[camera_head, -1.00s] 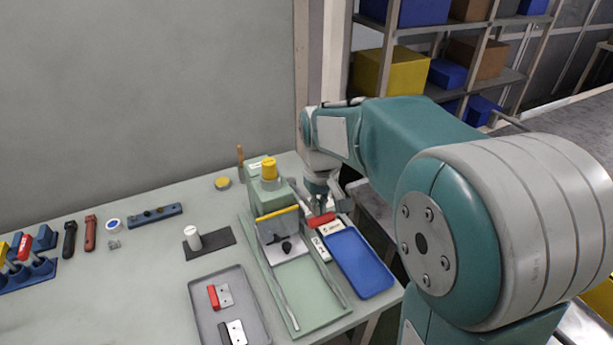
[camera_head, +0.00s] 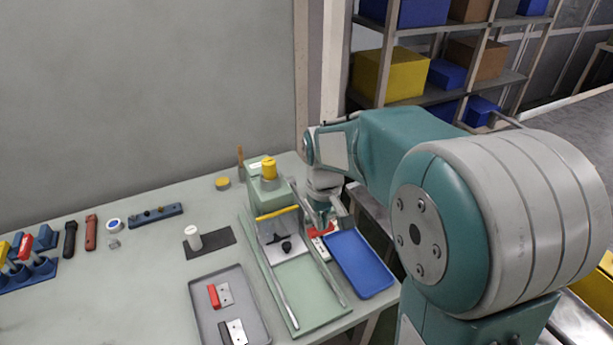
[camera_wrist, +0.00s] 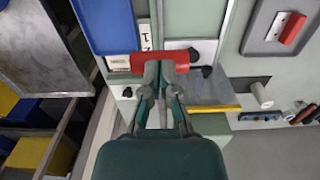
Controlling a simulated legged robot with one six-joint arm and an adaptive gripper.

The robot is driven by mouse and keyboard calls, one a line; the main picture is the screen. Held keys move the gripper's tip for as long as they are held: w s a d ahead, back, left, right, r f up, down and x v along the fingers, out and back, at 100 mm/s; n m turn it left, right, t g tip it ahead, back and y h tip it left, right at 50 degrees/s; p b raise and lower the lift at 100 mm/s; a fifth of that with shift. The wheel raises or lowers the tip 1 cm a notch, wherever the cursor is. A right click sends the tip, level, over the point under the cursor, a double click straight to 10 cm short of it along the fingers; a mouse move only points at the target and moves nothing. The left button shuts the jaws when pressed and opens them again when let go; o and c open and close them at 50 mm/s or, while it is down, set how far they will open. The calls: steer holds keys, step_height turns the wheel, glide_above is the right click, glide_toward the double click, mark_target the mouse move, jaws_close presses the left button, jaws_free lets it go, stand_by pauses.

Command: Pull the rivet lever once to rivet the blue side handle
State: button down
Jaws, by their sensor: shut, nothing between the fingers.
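The rivet lever's red handle (camera_head: 320,231) is at the right side of the green press (camera_head: 268,190), near the back of the blue tray. In the wrist view the red handle (camera_wrist: 150,62) lies crosswise right in front of my fingertips. My gripper (camera_head: 325,223) is shut with nothing between its fingers; in the wrist view its fingertips (camera_wrist: 160,68) meet the near edge of the red bar. A grey plate with a black knob (camera_head: 286,246) sits under the press's yellow-edged guard (camera_head: 277,213). I cannot make out a blue side handle in either view.
A blue tray (camera_head: 386,287) lies right of the press rails. A grey tray (camera_head: 197,304) holds a red-handled and a black-handled part. A white cylinder on a dark pad (camera_head: 219,239) stands to the left.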

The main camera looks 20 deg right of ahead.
steer(key=shift+f, duration=0.2)
steer(key=shift+w+a+r, duration=0.1)
steer(key=shift+w+r, duration=0.1)
steer(key=shift+r, duration=1.6)
step_height(320, 180, up, 16)
steer(key=s, duration=0.1)
steer(key=shift+r, duration=0.25)
stand_by(0.4)
steer(key=s+f+m+t, duration=0.1)
steer(key=s+f+t, duration=0.2)
steer(key=s+f, duration=0.2)
steer(key=s+f+m+t, duration=0.1)
steer(key=s+f, duration=0.4)
steer(key=s, duration=0.7)
steer(key=shift+s+a+t, duration=0.15)
steer(key=shift+a+t, duration=0.2)
steer(key=shift+t, duration=0.55)
